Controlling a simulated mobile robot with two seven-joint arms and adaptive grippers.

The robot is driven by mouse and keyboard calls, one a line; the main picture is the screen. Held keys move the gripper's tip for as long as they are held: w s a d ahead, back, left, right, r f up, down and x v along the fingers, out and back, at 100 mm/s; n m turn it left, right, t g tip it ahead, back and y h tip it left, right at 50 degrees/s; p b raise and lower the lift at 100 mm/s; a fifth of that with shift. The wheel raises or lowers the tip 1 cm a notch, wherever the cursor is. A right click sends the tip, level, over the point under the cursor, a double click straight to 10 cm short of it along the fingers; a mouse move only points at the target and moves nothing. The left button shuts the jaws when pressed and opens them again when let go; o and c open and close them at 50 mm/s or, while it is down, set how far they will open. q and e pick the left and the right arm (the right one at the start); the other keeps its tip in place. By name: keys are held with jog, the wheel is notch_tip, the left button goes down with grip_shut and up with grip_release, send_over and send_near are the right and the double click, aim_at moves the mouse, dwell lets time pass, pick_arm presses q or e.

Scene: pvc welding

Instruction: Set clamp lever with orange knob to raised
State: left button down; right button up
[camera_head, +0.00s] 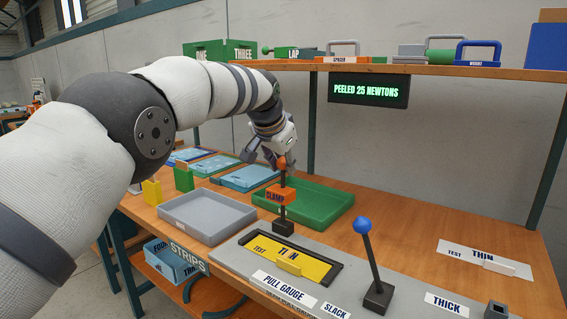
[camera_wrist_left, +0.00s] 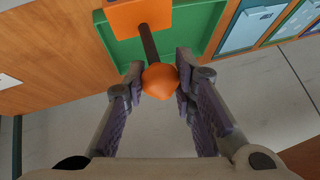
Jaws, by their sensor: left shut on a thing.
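The clamp lever (camera_head: 284,180) is a thin dark rod standing close to upright, with an orange knob (camera_head: 282,161) on top. An orange block (camera_head: 276,196) labelled CLAMP sits partway down it, above a dark base (camera_head: 283,227). My left gripper (camera_head: 281,158) reaches the knob from above and behind. In the left wrist view its two fingers (camera_wrist_left: 160,76) are closed on either side of the orange knob (camera_wrist_left: 160,82), with the rod (camera_wrist_left: 148,42) leading away to the orange block (camera_wrist_left: 138,14). My right gripper is not in view.
A second lever with a blue knob (camera_head: 362,226) stands to the right. A yellow plate (camera_head: 300,264) marked TEST THIN lies in front of the clamp. A green tray (camera_head: 330,208) is behind, a grey tray (camera_head: 208,216) left. A shelf (camera_head: 450,71) spans the back.

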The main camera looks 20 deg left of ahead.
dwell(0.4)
pick_arm(q)
jog(key=c, duration=1.5)
grip_release()
jog(key=shift+c, duration=0.2)
jog(key=shift+o, duration=1.2)
jog(key=shift+w+f, duration=0.1)
jog(key=shift+w, duration=0.1)
jog(key=shift+s, duration=0.1)
jog(key=v, duration=1.2)
